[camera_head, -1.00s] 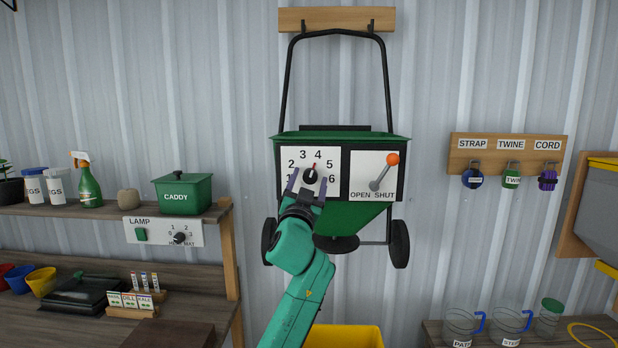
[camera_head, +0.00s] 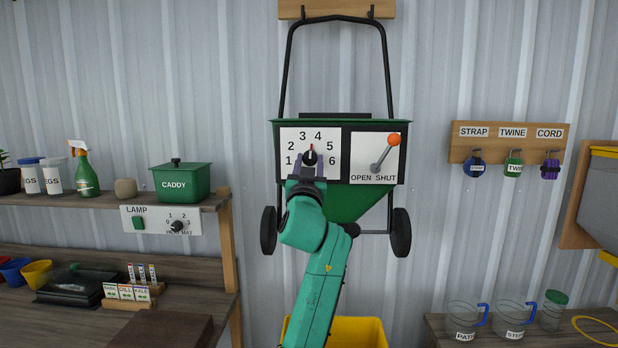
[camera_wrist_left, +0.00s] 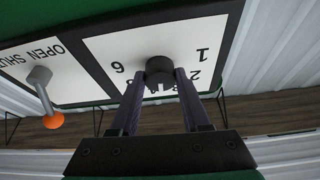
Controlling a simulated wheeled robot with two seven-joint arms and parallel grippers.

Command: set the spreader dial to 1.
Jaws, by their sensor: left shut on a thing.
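The green spreader (camera_head: 360,203) hangs on the wall with a white dial plate (camera_head: 333,170) numbered 1 to 6. Its black dial knob (camera_head: 310,158) has a red pointer standing about straight up, between 3 and 4. My left gripper (camera_head: 309,164) comes from below and is shut on the knob, one finger on each side. In the left wrist view the knob (camera_wrist_left: 160,68) sits between the tips of the two dark fingers, which hide some of the numbers. My right gripper is not in view.
An orange-tipped lever (camera_head: 384,154) on the OPEN/SHUT plate is close to the right of the dial. A shelf with a green caddy (camera_head: 182,184) and a lamp panel (camera_head: 161,220) is at left. A yellow bin (camera_head: 358,333) stands below.

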